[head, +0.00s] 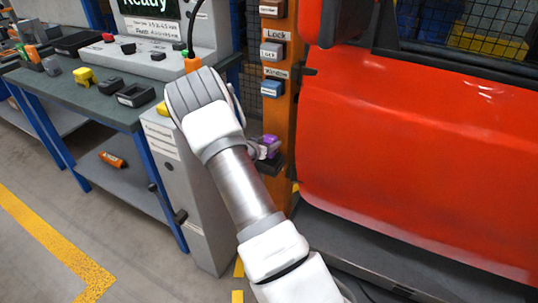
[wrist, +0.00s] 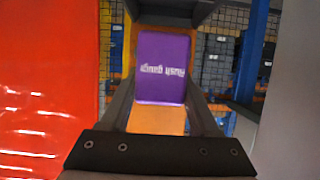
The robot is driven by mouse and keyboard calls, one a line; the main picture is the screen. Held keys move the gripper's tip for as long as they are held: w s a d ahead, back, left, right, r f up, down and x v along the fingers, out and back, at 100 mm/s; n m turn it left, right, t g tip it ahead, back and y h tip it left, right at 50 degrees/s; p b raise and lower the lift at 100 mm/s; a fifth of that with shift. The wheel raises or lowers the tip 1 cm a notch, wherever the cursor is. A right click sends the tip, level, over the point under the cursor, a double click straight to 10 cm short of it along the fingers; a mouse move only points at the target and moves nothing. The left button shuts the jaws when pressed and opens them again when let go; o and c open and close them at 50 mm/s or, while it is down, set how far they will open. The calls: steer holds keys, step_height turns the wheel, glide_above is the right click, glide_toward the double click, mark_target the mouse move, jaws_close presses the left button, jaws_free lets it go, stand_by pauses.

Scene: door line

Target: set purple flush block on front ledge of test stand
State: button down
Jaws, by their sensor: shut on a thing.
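The purple flush block (wrist: 162,68), with white lettering upside down, sits between the two dark fingers of my gripper (wrist: 165,85) in the wrist view. My gripper is shut on it. In the head view the purple block (head: 270,142) shows only in part beyond my wrist, just above a small dark ledge (head: 272,165) by the orange post. My gripper (head: 257,150) is mostly hidden there by my arm. I cannot tell whether block and ledge touch. The test stand (head: 160,40) with its "Ready" screen is at upper left; my arm hides part of it.
A red door (head: 410,150) stands close on the right. An orange post (head: 280,105) carries labelled holders. A workbench (head: 60,75) at left holds a yellow block (head: 84,77) and several dark parts. An orange tool (head: 112,159) lies on its lower shelf. Open floor is at lower left.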

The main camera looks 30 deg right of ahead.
steer(key=shift+w+d+f, duration=0.2)
steer(key=shift+w+f, duration=0.05)
steer(key=shift+f, duration=0.15)
steer(key=shift+f+b, duration=0.75)
steer(key=shift+f, duration=0.95)
steer(key=shift+f, duration=0.15)
steer(key=shift+c, duration=0.6)
jaws_free()
